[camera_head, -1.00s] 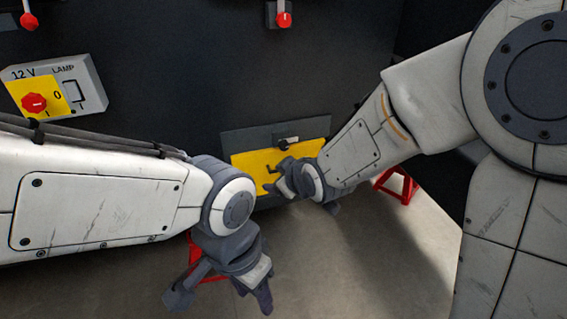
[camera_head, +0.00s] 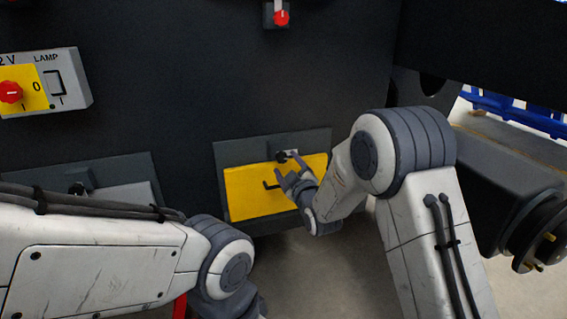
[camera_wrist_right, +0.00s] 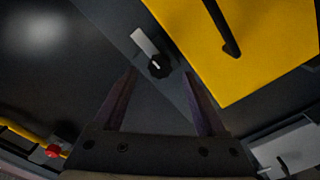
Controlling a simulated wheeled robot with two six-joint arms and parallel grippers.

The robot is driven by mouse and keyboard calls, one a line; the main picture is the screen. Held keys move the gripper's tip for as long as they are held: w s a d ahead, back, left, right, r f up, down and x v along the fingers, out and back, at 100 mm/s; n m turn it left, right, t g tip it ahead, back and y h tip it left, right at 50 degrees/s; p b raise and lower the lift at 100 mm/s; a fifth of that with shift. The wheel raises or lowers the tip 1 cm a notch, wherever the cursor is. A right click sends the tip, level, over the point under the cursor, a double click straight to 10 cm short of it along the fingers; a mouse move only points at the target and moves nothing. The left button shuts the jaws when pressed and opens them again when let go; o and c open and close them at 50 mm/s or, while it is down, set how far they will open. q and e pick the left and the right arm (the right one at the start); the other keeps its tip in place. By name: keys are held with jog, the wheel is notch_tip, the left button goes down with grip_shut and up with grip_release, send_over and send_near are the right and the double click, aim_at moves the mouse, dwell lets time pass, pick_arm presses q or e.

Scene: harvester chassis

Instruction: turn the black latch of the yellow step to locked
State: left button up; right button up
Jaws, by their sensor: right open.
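The yellow step (camera_head: 245,192) is a yellow panel with a dark handle, on a dark plate low on the black chassis wall. Its black latch (camera_head: 281,157) is a small round knob above the panel's top edge, with a pale plate beside it. In the right wrist view the black knob (camera_wrist_right: 159,66) lies between the fingertips, and the pale bar (camera_wrist_right: 144,41) extends from it. My right gripper (camera_head: 285,164) is open, its fingers around the latch in the picture; contact cannot be told. My left arm's wrist shows at the bottom; its fingers are out of frame.
A lamp box (camera_head: 62,80) with a red knob (camera_head: 10,92) is on the wall at the left. A grey panel (camera_head: 125,195) is below it. A red-tipped switch (camera_head: 281,17) is above. A wheel hub (camera_head: 540,230) juts out at the right.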

aim_at(282, 159)
jog(key=shift+x, duration=1.75)
grip_shut()
